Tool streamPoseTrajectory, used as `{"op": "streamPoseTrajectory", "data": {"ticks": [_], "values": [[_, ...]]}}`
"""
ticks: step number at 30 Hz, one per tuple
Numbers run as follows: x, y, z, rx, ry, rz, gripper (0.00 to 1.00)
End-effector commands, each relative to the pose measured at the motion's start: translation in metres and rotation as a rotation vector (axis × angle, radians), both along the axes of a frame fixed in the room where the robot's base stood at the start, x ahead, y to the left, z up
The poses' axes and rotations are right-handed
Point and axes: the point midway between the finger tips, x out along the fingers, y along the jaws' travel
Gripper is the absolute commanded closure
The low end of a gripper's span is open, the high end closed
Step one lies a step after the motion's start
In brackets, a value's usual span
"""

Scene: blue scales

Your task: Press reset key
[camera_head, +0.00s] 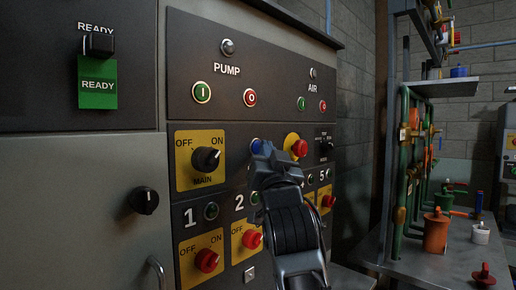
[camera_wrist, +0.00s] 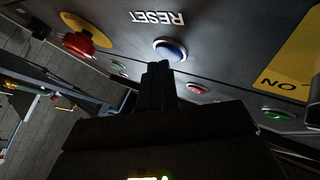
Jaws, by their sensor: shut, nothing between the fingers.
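The reset key is a round blue button with a pale rim (camera_wrist: 171,49), under an upside-down RESET label in the wrist view. In the head view its blue edge (camera_head: 256,145) shows beside my gripper, which hides the rest. My gripper (camera_head: 264,152) is shut and empty, with its tips at the panel's middle row. In the wrist view the shut fingertips (camera_wrist: 158,66) lie just below the button's lower edge. I cannot tell whether they touch it.
A red mushroom button on yellow (camera_head: 299,147) sits right of the key. The black MAIN switch (camera_head: 206,159) is to its left. Red knobs (camera_head: 207,260) and green lamps line the lower panel. A shelf with pipes and valves (camera_head: 435,230) stands at the right.

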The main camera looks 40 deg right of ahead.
Motion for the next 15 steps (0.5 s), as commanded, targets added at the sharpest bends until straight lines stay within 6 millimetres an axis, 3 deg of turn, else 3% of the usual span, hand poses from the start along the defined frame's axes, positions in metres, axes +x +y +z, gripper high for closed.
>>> {"op": "streamPoseTrajectory", "data": {"ticks": [15], "values": [[-0.0105, -0.0005, 0.0002, 0.000, 0.000, 0.000, 1.00]]}}
